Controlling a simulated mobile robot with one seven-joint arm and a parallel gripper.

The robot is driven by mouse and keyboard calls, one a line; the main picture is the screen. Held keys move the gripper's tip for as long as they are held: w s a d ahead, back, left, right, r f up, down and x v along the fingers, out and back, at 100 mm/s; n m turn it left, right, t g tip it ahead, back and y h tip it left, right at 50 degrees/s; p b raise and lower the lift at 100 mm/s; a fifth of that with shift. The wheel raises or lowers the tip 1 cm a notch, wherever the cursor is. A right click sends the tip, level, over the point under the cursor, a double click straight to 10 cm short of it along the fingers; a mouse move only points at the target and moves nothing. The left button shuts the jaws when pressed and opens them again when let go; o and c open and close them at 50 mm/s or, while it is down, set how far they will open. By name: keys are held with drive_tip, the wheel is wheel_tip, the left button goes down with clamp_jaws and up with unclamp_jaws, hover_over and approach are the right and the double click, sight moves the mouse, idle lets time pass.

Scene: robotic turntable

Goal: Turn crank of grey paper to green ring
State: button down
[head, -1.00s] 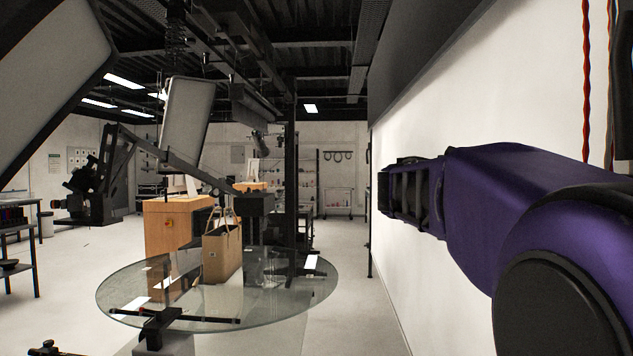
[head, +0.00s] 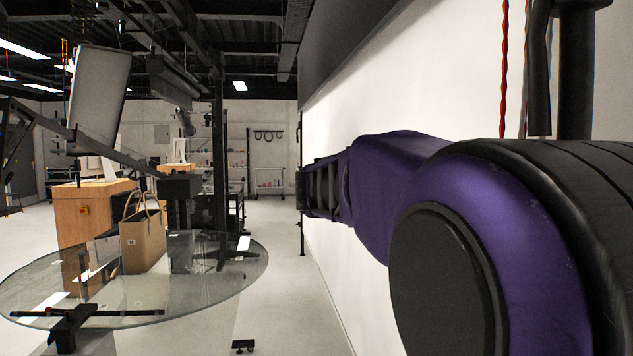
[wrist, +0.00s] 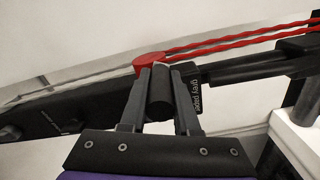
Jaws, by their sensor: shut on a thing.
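In the wrist view my gripper (wrist: 160,78) is shut on a short dark cylindrical handle (wrist: 160,95), one finger on each side. A black bar (wrist: 70,108) runs from the lower left to behind the fingers. Beside the right finger is a dark part with white lettering (wrist: 195,92) that seems to read "grey paper". Red cords (wrist: 235,38) run from the red part to the upper right. I see no green ring.
In the head view a pale wall (head: 345,110) runs close along my arm. Red cord (head: 504,70) hangs at the upper right. At left stands a glass turntable (head: 200,285) with a brown paper bag (head: 143,240). Open floor (head: 290,300) lies between turntable and wall.

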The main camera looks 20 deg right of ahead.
drive_tip(key=shift+w, duration=0.1)
drive_tip(key=c, duration=0.7)
unclamp_jaws()
drive_tip(key=shift+o, duration=0.2)
drive_tip(key=v, duration=1.2)
